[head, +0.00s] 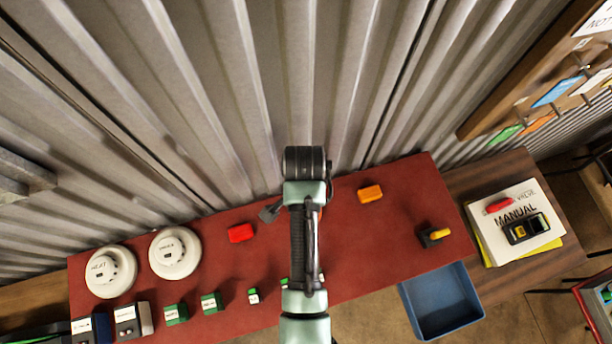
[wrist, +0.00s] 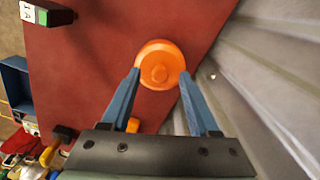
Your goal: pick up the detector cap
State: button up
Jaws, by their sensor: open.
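In the head view my arm hides nearly all of the cap; only a sliver of orange shows beside the arm.
Two white round detectors (head: 175,252) stand at the left of the mat. A red block (head: 241,233) and an orange block (head: 370,193) lie either side of my arm. A yellow-handled valve (head: 435,235) and a blue tray (head: 441,300) are right. A corrugated wall (head: 240,90) rises close behind.

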jog(key=shift+f, duration=0.8)
jog(key=shift+c, duration=0.2)
grip_shut()
jog(key=shift+r, duration=0.15)
